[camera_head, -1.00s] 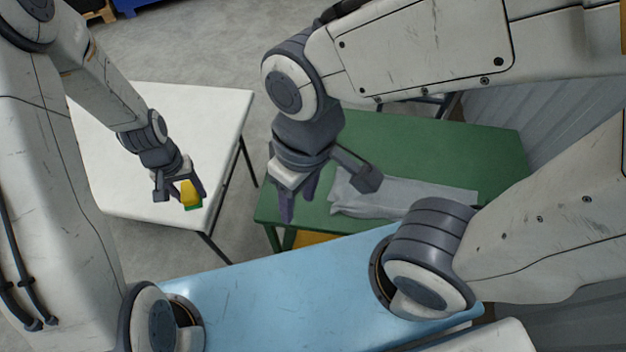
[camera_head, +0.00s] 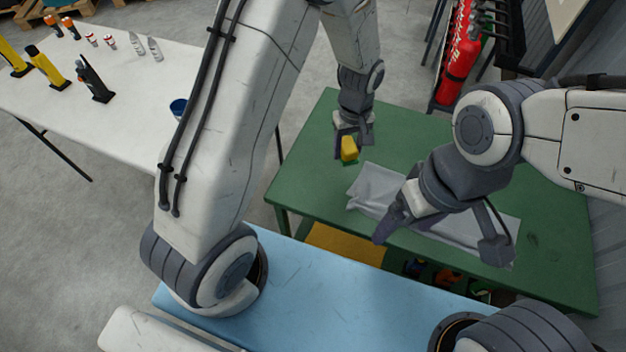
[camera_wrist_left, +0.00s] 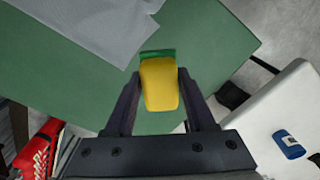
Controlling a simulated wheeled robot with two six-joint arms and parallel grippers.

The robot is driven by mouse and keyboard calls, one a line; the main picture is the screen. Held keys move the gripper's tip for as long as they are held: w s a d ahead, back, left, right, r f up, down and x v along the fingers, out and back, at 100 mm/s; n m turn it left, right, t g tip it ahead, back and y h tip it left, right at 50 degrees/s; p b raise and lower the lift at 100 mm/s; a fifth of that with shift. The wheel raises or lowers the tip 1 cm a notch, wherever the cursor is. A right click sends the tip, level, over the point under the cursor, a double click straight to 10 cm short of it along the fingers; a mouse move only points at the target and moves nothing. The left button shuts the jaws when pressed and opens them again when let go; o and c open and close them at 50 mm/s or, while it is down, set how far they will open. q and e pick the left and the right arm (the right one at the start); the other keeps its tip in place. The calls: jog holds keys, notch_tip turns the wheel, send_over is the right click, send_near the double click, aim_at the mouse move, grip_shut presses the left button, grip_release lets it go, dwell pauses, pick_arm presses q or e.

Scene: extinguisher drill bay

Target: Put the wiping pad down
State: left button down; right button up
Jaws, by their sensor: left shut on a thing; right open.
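The wiping pad (camera_head: 349,149) is a small yellow block with a green side. My left gripper (camera_head: 350,156) is shut on it and holds it over the far left part of the green table (camera_head: 312,160). In the left wrist view the pad (camera_wrist_left: 159,84) sits between the two fingers, with the bare green tabletop (camera_wrist_left: 60,75) behind it. I cannot tell whether the pad touches the table. My right gripper (camera_head: 440,246) is open and empty above the front of the grey cloth (camera_head: 376,188), its fingers spread wide.
The grey cloth lies on the green table, right of the pad. A red fire extinguisher (camera_head: 460,52) stands behind. A light blue surface (camera_head: 310,300) is nearest me.

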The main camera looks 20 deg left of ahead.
pick_arm(q)
jog(key=shift+w+d+f+n+b, duration=0.25)
jog(key=shift+d+f+n+b, duration=0.15)
jog(key=shift+d+n, duration=0.3)
jog(key=p, duration=0.2)
send_over(310, 171)
notch_tip(310, 171, down, 7)
jog(key=shift+d+r, duration=0.1)
jog(key=shift+r, duration=0.1)
notch_tip(310, 171, down, 4)
jog(key=shift+f+p, duration=0.1)
jog(key=shift+p, duration=0.3)
pick_arm(e)
jog(key=shift+r, duration=0.45)
pick_arm(q)
jog(key=shift+f+b, duration=0.2)
jog(key=shift+b, duration=0.1)
jog(key=shift+c, duration=1.2)
grip_release()
jog(key=shift+r, duration=0.1)
pick_arm(e)
jog(key=shift+f, duration=0.15)
